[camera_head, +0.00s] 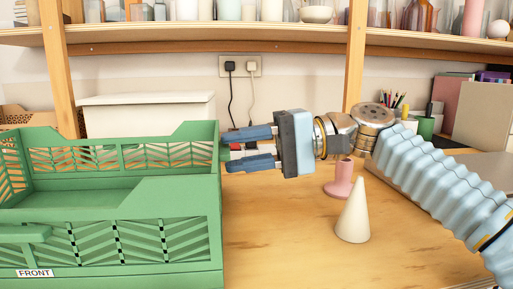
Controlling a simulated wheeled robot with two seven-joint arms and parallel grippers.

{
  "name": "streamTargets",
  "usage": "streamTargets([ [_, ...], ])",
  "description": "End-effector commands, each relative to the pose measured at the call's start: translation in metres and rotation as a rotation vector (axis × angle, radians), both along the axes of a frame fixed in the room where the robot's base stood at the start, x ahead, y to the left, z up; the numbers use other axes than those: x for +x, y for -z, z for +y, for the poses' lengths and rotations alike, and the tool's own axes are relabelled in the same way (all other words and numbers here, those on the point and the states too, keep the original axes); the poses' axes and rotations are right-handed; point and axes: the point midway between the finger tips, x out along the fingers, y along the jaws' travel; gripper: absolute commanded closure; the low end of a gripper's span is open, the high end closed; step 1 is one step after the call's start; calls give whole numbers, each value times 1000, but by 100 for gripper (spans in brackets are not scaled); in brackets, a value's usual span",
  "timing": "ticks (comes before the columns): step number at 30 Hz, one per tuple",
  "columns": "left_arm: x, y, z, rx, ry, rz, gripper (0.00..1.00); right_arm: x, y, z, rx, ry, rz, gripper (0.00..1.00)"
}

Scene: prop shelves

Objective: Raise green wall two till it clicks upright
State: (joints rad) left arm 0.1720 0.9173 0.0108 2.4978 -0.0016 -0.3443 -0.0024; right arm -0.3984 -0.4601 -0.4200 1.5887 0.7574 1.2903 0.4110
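The green crate (112,270) stands on the left of the table, with a FRONT label (35,273) at its lower left. Its slatted back wall (150,140) stands upright, and a slatted left wall (12,165) shows at the picture's edge. A plain green panel (130,192) lies low across the crate's middle. No wall is marked "two". My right gripper (226,152) points left at the crate's right edge, its blue fingers apart, one above the other. A bit of green shows between the tips; contact is unclear. My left gripper is out of view.
A white cone (353,212) and a pink stand (342,180) are on the table below my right arm. A white box (145,108) is behind the crate. A loaded shelf (200,35) spans above. A green pencil cup (425,126) stands right. The front middle table is clear.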

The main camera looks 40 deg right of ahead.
Motion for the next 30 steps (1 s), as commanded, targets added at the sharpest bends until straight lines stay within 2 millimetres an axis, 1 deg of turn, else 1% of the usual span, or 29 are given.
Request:
streamTargets([
  [5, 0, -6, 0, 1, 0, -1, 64, -12, -6, -21, 2, 4, -3, 64],
  [12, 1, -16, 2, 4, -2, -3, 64, -43, -13, -72, 1, 4, -2, 64],
  [15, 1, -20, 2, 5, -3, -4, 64, -54, -15, -90, 1, 3, -1, 64],
  [18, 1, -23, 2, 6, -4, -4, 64, -63, -16, -103, 1, 2, -1, 64],
  [21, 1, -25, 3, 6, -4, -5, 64, -68, -16, -112, 0, 1, 0, 64],
  [24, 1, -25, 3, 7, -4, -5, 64, -71, -16, -115, -1, 0, 1, 64],
  [30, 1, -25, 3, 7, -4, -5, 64, -71, -15, -116, 0, 0, 1, 64],
])
